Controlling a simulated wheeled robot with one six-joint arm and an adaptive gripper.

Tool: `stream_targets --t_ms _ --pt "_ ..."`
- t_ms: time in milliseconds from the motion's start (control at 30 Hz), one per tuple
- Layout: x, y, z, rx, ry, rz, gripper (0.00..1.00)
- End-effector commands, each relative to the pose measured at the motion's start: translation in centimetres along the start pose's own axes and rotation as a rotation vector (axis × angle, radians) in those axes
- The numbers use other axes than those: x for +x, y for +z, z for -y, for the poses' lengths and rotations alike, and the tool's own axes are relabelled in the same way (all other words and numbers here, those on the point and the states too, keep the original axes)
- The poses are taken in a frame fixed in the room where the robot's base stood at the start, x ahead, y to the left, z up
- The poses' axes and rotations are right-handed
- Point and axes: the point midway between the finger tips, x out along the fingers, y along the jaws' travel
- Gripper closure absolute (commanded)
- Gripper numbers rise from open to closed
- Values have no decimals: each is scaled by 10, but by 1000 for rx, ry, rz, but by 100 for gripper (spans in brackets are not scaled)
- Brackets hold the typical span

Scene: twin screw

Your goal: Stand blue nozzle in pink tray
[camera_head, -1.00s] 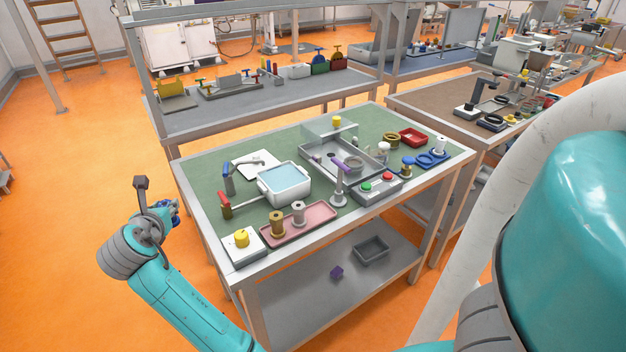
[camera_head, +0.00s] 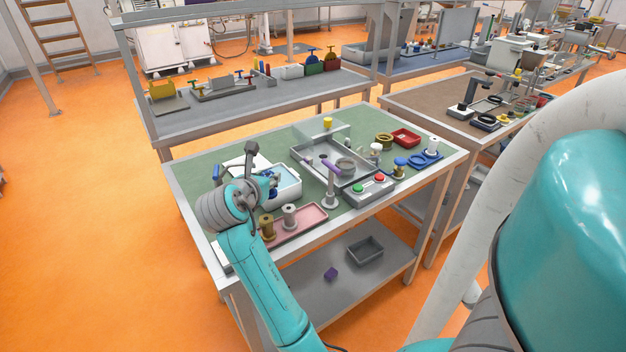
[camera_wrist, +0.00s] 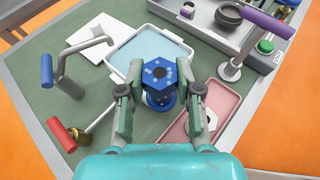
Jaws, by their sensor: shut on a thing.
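My gripper (camera_wrist: 160,110) is shut on the blue nozzle (camera_wrist: 158,74), which shows between the two fingers in the wrist view. In the head view the nozzle (camera_head: 274,185) shows as a small blue patch beside my gripper. The pink tray (camera_head: 313,217) lies at the table's front; in the wrist view it (camera_wrist: 221,98) is right of the nozzle. A brass piece (camera_head: 267,227) and a grey piece (camera_head: 289,216) stand in it.
The white basin (camera_head: 290,198) with blue water is behind the tray. A purple-handled post (camera_head: 331,190) stands right of the tray. Red (camera_wrist: 62,134) and blue (camera_wrist: 46,71) handled fittings stand left in the wrist view. The tray's right end is bare.

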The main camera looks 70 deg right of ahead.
Motion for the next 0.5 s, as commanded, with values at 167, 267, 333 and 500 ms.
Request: stream_targets --t_ms 167,267,333,500 --pt "12 0 56 41 -97 0 100" --pt "15 -1 75 54 -130 0 100" --pt "16 -1 84 61 -145 1 100" --pt "17 -4 93 67 -160 0 100"
